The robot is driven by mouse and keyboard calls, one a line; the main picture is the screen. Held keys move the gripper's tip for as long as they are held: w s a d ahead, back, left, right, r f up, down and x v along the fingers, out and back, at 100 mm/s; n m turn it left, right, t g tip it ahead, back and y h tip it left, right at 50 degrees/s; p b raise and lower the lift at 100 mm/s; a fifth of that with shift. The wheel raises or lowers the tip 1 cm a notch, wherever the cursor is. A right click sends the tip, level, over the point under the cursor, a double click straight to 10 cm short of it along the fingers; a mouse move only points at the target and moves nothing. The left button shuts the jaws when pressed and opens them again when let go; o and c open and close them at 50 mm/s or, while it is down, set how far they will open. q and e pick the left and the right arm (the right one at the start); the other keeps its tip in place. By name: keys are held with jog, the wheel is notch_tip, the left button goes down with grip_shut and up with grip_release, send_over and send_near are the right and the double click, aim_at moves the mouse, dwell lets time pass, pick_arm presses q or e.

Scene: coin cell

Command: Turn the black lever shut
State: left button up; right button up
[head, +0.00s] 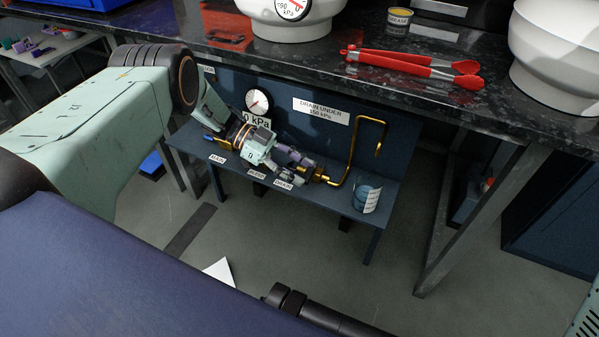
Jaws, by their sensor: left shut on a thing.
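My left arm reaches down from the left to the low blue shelf (330,196) under the counter. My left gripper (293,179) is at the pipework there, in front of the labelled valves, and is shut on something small. The black lever is mostly hidden by the fingers, so its angle cannot be told. A brass pipe (352,152) rises from the fitting to the right of the gripper and bends over. A round gauge (257,101) sits on the back panel above the gripper. My right gripper is out of view.
A "drain under 150 kPa" sign (321,110) is on the panel. The dark counter (345,45) overhangs, bearing red tongs (415,65) and white vessels. A table leg (480,215) stands at right.

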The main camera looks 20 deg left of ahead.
pick_arm(q)
jog(key=shift+w+a+m+g, duration=0.1)
jog(key=shift+m+g, duration=0.4)
jog(key=shift+g, duration=0.1)
jog(key=o, duration=1.2)
jog(key=shift+c, duration=0.2)
jog(key=shift+v, duration=3.8)
jog(key=shift+f, duration=0.1)
